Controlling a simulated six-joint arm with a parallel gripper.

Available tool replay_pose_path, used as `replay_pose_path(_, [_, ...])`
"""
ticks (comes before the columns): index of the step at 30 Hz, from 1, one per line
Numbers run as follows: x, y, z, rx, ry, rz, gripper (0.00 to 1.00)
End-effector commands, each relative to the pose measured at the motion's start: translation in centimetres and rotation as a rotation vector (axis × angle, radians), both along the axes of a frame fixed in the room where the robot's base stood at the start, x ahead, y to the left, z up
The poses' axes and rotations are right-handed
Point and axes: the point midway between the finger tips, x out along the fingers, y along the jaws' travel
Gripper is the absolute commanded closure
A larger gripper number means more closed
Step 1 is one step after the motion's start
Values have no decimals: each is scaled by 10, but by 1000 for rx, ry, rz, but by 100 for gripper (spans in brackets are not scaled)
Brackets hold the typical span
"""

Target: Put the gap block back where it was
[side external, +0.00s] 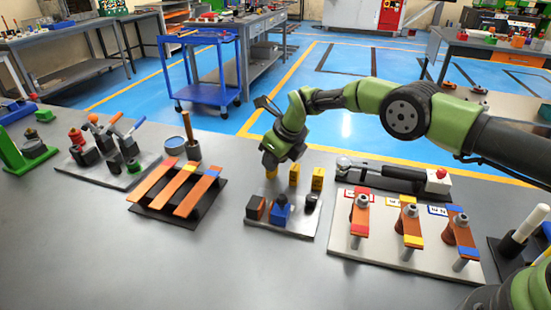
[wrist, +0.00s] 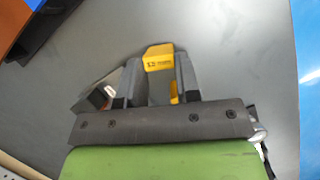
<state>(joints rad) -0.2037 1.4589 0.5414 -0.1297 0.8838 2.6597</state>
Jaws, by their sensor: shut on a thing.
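My gripper (side external: 272,163) is above the back left part of a small grey plate (side external: 288,228). It is shut on a yellow gap block, whose lower end (side external: 271,174) shows below the fingers. In the wrist view the block (wrist: 158,57) sits between the two fingers (wrist: 159,78) and carries small dark print. Two more yellow blocks, one in the middle (side external: 294,175) and one at the right (side external: 317,178), stand upright along the plate's back. I cannot tell whether the held block touches the plate.
On the plate's front are an orange-brown block (side external: 255,207), a blue piece (side external: 281,209) and a black round piece (side external: 311,202). A rack of copper bars (side external: 177,189) stands left. A bar fixture board (side external: 390,258) stands right. The front bench is clear.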

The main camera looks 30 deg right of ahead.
Motion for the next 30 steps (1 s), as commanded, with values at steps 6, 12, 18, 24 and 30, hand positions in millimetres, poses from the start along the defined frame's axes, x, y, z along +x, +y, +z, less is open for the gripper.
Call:
replay_pose_path(6, [0,0,-2,1,-2,0,95])
replay_pose_path(12, [0,0,-6,0,-1,0,67])
replay_pose_path(18, [0,0,-5,0,-1,0,44])
replay_pose_path(24, [0,0,-4,0,-1,0,44])
replay_pose_path(30, [-2,-1,8,2,-1,0,44])
